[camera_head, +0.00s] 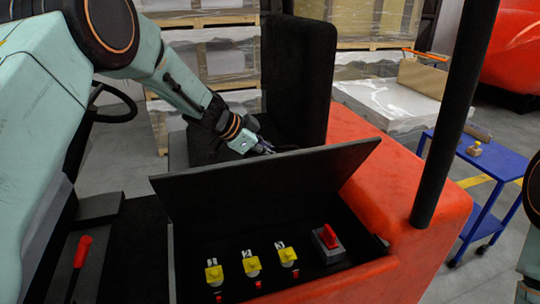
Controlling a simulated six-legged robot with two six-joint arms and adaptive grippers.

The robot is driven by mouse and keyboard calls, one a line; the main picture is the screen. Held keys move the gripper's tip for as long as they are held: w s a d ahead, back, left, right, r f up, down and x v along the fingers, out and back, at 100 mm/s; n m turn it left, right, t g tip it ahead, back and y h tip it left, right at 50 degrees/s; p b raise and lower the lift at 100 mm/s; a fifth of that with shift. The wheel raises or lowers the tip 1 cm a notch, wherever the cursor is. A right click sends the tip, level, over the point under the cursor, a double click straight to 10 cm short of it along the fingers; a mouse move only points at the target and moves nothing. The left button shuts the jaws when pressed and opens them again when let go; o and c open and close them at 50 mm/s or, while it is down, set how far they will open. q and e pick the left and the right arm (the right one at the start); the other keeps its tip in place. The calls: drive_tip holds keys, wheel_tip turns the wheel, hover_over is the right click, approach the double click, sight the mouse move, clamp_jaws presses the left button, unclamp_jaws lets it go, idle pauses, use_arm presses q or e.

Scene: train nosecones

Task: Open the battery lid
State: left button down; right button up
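The battery lid (265,185) is a dark flat panel on the red vehicle. It stands raised and tilted over a dark compartment. In the compartment are yellow connectors (251,265) marked 1, 2 and 3, and a red switch (329,238) on a grey block. My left gripper (264,148) is just behind the lid's upper edge. Its fingertips are small and partly hidden by the lid, so I cannot tell whether they touch it or are open. Part of my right arm shows at the right edge; its gripper is out of view.
A black seat (300,75) stands behind the lid. A black post (456,110) rises at the right of the compartment. A red-handled lever (82,252) is at the lower left. A blue cart (482,160) and wrapped pallets (390,100) stand beyond.

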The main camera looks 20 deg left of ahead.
use_arm(q)
drive_tip(key=shift+w+a+r, duration=0.25)
drive_tip(key=shift+w+r, duration=0.1)
drive_tip(key=shift+w, duration=0.15)
drive_tip(key=shift+w+a+r, duration=0.25)
drive_tip(key=shift+w+r, duration=0.05)
drive_tip(key=shift+w, duration=0.15)
use_arm(e)
drive_tip(key=shift+w+a, duration=0.15)
drive_tip(key=shift+w, duration=0.2)
use_arm(q)
drive_tip(key=c, duration=1.7)
unclamp_jaws()
drive_tip(key=o, duration=0.3)
drive_tip(key=shift+d+f, duration=0.1)
drive_tip(key=shift+f, duration=0.1)
drive_tip(key=shift+o, duration=0.2)
